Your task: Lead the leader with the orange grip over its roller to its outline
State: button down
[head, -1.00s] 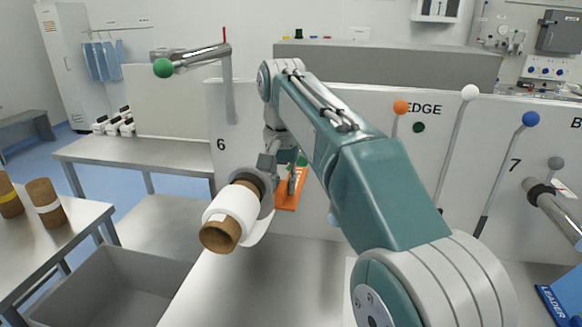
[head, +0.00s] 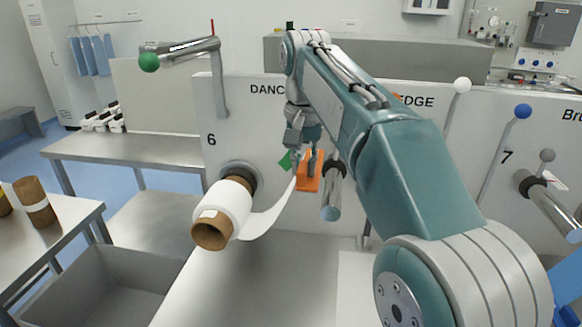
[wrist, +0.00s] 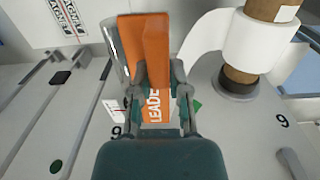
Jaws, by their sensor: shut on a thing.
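The leader has an orange grip (head: 309,172) with white "LEADER" lettering, which also shows in the wrist view (wrist: 150,48). My gripper (head: 303,160) is shut on it, with its fingers on both sides of the orange piece in the wrist view (wrist: 160,82). White web runs from the white roll (head: 228,206) on its brown core up to the leader. A bare metal roller (head: 332,197) sticks out of the panel just right of the leader; in the wrist view it is partly hidden behind the orange grip (wrist: 115,45). I cannot make out the outline with certainty.
My arm hides part of the machine panel (head: 225,125) at the right. A lever with a green ball (head: 149,62) stands at upper left. White- and blue-ball (head: 523,111) levers stand at right. A grey bin (head: 105,285) is at lower left. The bench below the roll is clear.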

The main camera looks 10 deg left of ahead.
jog(key=shift+d, duration=6.85)
jog(key=shift+d+f, duration=4.05)
jog(key=shift+d, duration=0.45)
jog(key=shift+d+f, duration=0.5)
jog(key=shift+f, duration=2.65)
jog(key=shift+d+f, duration=0.45)
jog(key=shift+f, duration=2.7)
jog(key=shift+d+f, duration=0.5)
jog(key=shift+f, duration=4.9)
jog(key=shift+s+f, duration=0.2)
jog(key=shift+f, duration=0.15)
jog(key=c, duration=0.5)
grip_release()
jog(key=shift+c, duration=0.2)
